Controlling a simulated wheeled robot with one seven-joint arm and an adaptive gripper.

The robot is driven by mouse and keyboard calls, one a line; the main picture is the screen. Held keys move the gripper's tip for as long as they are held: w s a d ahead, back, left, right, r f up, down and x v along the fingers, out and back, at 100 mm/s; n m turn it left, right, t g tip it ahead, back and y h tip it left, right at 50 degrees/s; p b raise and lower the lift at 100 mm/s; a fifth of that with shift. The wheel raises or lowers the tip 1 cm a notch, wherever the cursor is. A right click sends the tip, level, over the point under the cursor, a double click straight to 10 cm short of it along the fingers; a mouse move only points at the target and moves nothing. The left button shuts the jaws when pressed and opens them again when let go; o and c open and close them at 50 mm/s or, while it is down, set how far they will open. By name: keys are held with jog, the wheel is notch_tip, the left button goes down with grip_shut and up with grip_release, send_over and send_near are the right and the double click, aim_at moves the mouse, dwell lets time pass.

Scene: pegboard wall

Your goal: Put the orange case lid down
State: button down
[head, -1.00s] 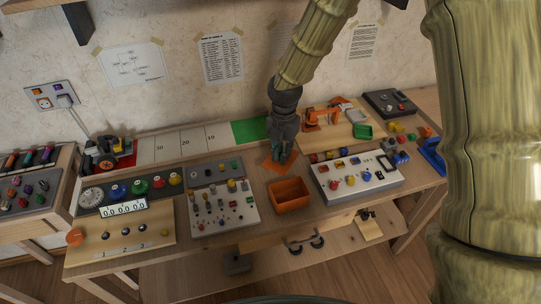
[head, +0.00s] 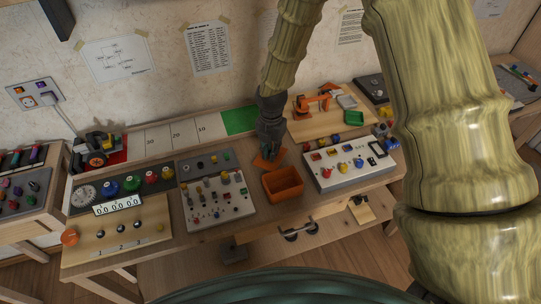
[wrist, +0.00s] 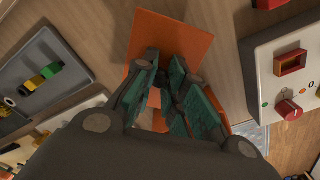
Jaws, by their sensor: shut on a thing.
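The orange case lid (wrist: 180,38) is a thin flat square plate in the wrist view, with its near edge between my gripper's dark green fingers. In the head view the lid (head: 266,162) shows just behind the open orange case (head: 283,186). My gripper (head: 270,154) is shut on the lid; its fingers also show in the wrist view (wrist: 172,62). The lid is close above the wooden table; I cannot tell whether it touches. Orange parts behind the fingers in the wrist view look like the case, largely hidden by my gripper.
A grey panel with knobs (head: 219,201) stands left of the case and a white control box (head: 348,167) stands right. A board with an orange toy arm (head: 312,103) lies behind to the right. A little bare wood surrounds the lid.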

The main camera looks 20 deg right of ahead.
notch_tip(320, 180, down, 2)
jog(key=shift+w+f, duration=0.15)
jog(key=shift+f, duration=0.35)
jog(key=shift+f, duration=0.1)
jog(key=c, duration=1.5)
grip_release()
jog(key=shift+o, duration=0.2)
jog(key=shift+r+b, duration=0.9)
jog(key=shift+r, duration=5.2)
